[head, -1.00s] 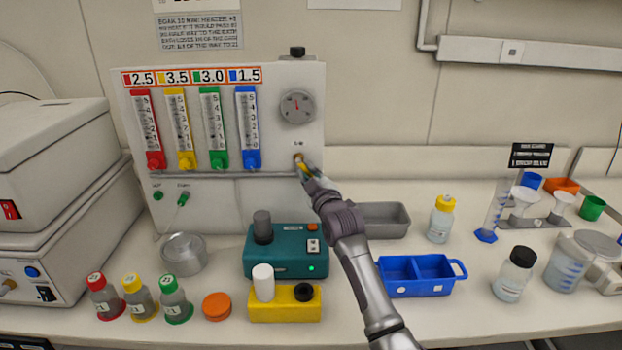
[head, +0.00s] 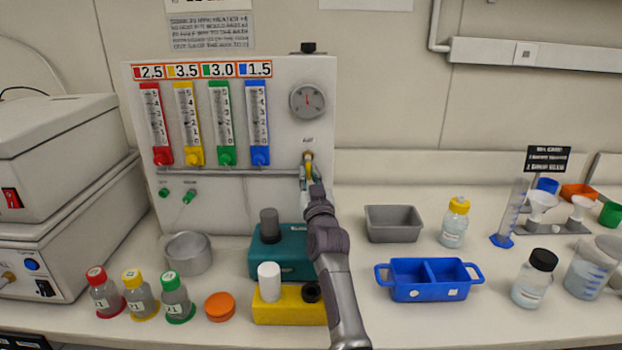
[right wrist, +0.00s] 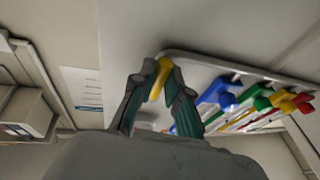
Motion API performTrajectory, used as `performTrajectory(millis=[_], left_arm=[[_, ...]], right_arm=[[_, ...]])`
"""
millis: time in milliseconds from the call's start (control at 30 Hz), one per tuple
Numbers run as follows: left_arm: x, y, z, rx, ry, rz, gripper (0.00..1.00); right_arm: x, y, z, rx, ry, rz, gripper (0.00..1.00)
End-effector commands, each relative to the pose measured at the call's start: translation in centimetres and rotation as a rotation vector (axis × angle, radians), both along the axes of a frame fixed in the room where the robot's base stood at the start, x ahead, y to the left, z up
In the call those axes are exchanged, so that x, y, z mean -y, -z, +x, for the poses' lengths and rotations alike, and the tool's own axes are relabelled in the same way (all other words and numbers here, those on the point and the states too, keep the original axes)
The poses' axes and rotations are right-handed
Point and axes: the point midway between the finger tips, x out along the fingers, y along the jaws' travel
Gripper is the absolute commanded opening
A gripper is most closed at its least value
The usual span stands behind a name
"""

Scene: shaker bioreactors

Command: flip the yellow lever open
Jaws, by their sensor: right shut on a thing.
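The yellow lever (head: 309,168) is on the right part of the white flowmeter panel (head: 285,120), under the round dial. In the head view it hangs downward from a brass fitting and is mostly hidden by my gripper. My right gripper (head: 309,178) is at the lever, its arm coming up from the bottom. In the right wrist view the yellow lever (right wrist: 160,78) sits between the two fingertips (right wrist: 158,85), which are shut on it. My left gripper is not in view.
Four coloured flowmeter tubes stand left of the lever, the blue one (head: 258,120) nearest. Below are a teal device (head: 290,265) and a yellow block (head: 275,308). A grey tray (head: 393,223) and a blue two-compartment tray (head: 430,280) are on the right.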

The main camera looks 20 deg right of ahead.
Motion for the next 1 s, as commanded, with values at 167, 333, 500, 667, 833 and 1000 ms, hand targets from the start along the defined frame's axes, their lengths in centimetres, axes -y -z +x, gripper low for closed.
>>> performTrajectory(millis=[167, 333, 500, 667, 833, 1000], left_arm=[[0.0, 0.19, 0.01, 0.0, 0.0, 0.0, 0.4], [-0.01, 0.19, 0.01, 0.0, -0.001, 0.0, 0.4], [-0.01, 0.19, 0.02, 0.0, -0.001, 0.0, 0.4], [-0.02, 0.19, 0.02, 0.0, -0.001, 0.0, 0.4], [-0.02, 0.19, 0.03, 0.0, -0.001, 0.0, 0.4], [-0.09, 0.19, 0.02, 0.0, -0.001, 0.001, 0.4]], right_arm=[[-0.16, 0.14, 0.05, 0.006, -0.001, 0.031, 0.0], [-0.18, 0.1, 0.05, 0.008, -0.001, 0.038, 0.0], [-0.18, 0.1, 0.05, 0.008, -0.001, 0.038, 0.0], [-0.17, 0.09, 0.05, 0.008, -0.001, 0.038, 0.26], [-0.17, 0.06, 0.05, 0.009, -0.001, 0.036, 0.4], [-0.15, 0.01, 0.05, 0.009, 0.0, 0.036, 0.4]])
